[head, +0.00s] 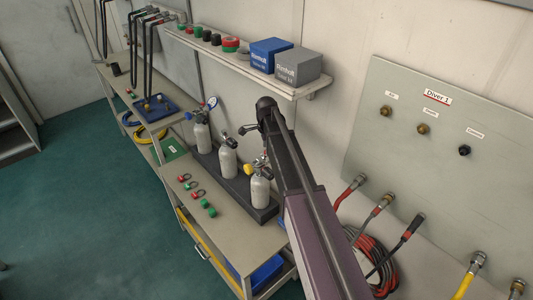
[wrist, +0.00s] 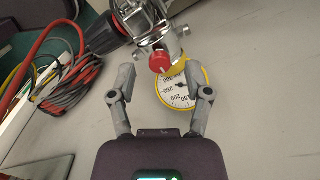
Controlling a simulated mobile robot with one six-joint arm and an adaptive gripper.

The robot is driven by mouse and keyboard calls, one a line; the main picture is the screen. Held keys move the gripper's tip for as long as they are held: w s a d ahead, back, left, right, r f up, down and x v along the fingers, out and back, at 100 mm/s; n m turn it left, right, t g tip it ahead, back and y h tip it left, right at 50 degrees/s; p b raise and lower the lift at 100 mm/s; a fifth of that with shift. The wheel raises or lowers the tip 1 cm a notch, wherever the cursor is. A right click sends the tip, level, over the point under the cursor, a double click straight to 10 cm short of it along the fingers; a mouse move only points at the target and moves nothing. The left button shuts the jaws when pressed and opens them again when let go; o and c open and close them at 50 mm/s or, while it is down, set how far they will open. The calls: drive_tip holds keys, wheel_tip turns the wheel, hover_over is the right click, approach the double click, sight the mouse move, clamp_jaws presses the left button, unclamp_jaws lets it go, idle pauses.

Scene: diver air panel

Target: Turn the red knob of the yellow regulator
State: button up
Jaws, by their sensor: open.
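The red knob (wrist: 160,61) shows in the wrist view, on the metal body of the regulator (wrist: 158,30). A round dial with a yellow rim (wrist: 183,90) is just below and right of it. My gripper (wrist: 161,72) is open. Its fingers are spread left and right, with the red knob between and slightly beyond the tips, and no clear contact. In the head view, the yellow part of the regulator (head: 248,169) is at the nearest grey bottle (head: 260,191). The knob cannot be made out there, and my arm partly covers that area.
Two other grey bottles (head: 202,135) (head: 227,160) stand in the same dark rack (head: 262,215). A shelf with blue (head: 270,54) and grey boxes (head: 298,66) is above. Red and black hoses (wrist: 75,75) lie left in the wrist view. Small fittings (head: 196,194) lie on the bench.

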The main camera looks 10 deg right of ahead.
drive_tip(key=shift+f, duration=0.35)
clamp_jaws()
